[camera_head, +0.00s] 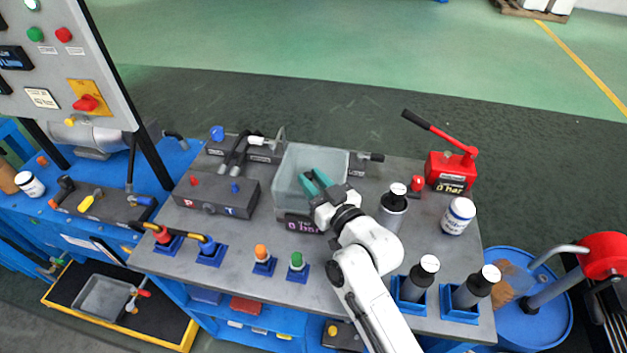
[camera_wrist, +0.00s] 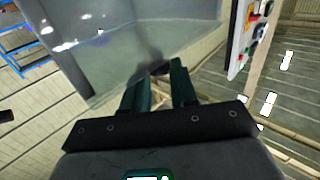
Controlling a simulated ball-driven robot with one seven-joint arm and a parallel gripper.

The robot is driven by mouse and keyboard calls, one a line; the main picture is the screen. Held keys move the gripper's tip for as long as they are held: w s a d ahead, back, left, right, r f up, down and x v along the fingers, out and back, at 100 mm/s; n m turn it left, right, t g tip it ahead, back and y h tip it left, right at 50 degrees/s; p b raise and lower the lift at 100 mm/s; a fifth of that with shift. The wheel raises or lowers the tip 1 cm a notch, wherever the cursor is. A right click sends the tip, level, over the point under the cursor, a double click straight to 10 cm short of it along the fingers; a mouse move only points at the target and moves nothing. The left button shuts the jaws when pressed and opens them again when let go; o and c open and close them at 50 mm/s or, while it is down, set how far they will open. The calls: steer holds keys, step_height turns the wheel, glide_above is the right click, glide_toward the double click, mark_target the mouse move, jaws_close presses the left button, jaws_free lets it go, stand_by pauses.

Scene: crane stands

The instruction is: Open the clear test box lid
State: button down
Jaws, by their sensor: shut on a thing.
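The clear test box (camera_head: 284,172) stands at the back middle of the grey bench top, with a dark base and a "0 bar" display (camera_head: 303,224) at its front. Its see-through lid (camera_wrist: 150,35) fills the upper middle of the wrist view as a pale, glossy sheet. My gripper (camera_head: 313,182) reaches the box's front right part with its teal fingers. In the wrist view my gripper (camera_wrist: 159,75) is shut on a small dark part at the lid's edge, likely its handle. The fingers partly hide it. I cannot tell how far the lid is raised.
Left of the box is a dark valve block (camera_head: 216,195). Right of it stand a black bottle (camera_head: 393,209), a white jar (camera_head: 458,215) and a red hand pump (camera_head: 450,170). Orange and green plugs (camera_head: 263,258) sit in front. A control panel (camera_head: 66,62) rises at left.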

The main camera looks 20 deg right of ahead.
stand_by(0.3)
steer(key=shift+w+d+r+p, duration=0.1)
steer(key=shift+w+r+p, duration=0.05)
steer(key=shift+r, duration=0.45)
steer(key=shift+w+d+r+p, duration=0.1)
steer(key=shift+r+p, duration=0.05)
steer(key=shift+r, duration=0.45)
steer(key=c, duration=1)
jaws_free()
steer(key=shift+f, duration=0.1)
steer(key=shift+o, duration=0.2)
steer(key=shift+f, duration=0.1)
steer(key=s+d+b, duration=0.1)
steer(key=s+b, duration=0.1)
steer(key=s, duration=0.8)
steer(key=shift+s+d, duration=0.35)
steer(key=shift+c, duration=0.2)
